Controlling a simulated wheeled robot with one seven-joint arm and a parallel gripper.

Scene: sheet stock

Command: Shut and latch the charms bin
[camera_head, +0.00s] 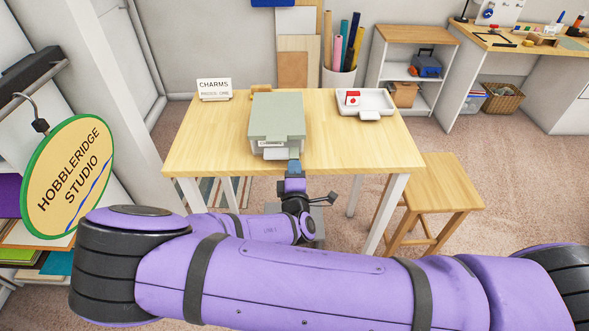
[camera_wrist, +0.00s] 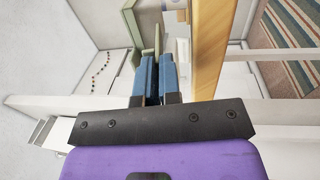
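The charms bin (camera_head: 277,115) is a grey-green box on the wooden table, with its lid lying over the top. Whether the lid is fully down is too small to tell. A pale tab (camera_head: 277,154) juts out at its front, below a small white label. My gripper (camera_head: 295,166) is at the table's front edge, by the bin's front right. In the wrist view my gripper's blue fingers (camera_wrist: 157,62) are close together. A thin grey-green piece (camera_wrist: 157,40) shows just beyond their tips. I cannot tell if they touch it.
The table (camera_head: 205,145) has free room left and right of the bin. A CHARMS sign (camera_head: 214,89) stands at the back left. A white tray (camera_head: 378,100) with a red-and-white item (camera_head: 352,98) lies right of the bin. A stool (camera_head: 435,183) stands to the right.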

